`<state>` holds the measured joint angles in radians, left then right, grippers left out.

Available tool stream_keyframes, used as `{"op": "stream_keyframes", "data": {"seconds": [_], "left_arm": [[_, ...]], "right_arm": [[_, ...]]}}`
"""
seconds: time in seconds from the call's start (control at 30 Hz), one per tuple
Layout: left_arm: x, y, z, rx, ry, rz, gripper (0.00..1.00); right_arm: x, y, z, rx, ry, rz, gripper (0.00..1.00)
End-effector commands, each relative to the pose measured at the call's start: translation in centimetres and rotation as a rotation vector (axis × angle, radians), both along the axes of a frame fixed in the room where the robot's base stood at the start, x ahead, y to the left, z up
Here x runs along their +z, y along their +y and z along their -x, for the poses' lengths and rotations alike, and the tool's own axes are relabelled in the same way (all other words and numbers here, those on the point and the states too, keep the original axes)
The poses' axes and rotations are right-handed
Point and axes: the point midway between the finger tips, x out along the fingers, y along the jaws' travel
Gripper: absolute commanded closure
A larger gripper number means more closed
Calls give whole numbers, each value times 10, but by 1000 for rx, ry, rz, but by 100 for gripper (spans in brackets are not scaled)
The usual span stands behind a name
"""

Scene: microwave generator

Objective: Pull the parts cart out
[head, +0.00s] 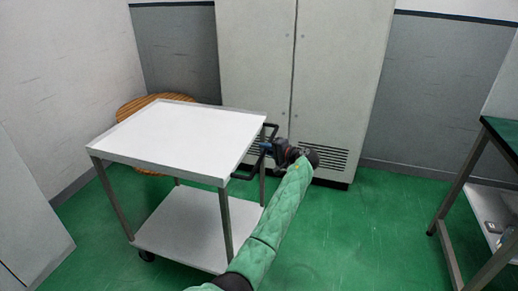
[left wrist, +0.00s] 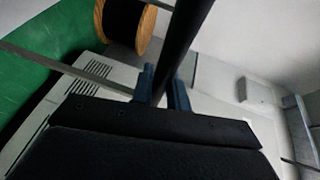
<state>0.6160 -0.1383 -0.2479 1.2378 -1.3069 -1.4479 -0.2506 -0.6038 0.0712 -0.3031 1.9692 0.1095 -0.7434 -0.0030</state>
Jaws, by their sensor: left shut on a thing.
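The parts cart (head: 180,137) stands on the green floor left of the middle in the head view. It has a white top tray, a lower shelf (head: 195,226) and grey legs. Both shelves look empty. A black handle (head: 271,133) sticks out from its right end. My left gripper (head: 268,147) reaches up from the bottom and is shut on this handle. In the left wrist view the handle is a dark bar (left wrist: 182,45) running between the two blue fingers (left wrist: 163,85). My right gripper is in neither view.
A tall grey cabinet (head: 335,70) with vents stands behind the handle. A round wooden spool (head: 133,106) is behind the cart. A workbench with a green top (head: 504,132) is at the right. Open green floor (head: 375,235) lies between cart and workbench.

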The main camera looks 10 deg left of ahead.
Motion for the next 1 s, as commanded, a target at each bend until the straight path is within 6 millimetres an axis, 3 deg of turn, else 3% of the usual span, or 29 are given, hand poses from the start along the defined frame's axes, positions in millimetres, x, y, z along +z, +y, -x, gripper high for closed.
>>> {"op": "stream_keyframes", "data": {"seconds": [0.33,0.37,0.47,0.8,1.0], "left_arm": [[-2,-1,1,1,3,1,100],[-2,-1,1,1,3,1,82],[-2,-1,1,2,3,0,62],[0,-2,1,1,0,0,62],[2,-14,7,-1,0,0,62]], "right_arm": [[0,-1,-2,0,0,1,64],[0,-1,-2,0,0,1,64],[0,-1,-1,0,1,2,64],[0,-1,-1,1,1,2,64],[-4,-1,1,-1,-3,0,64]]}}
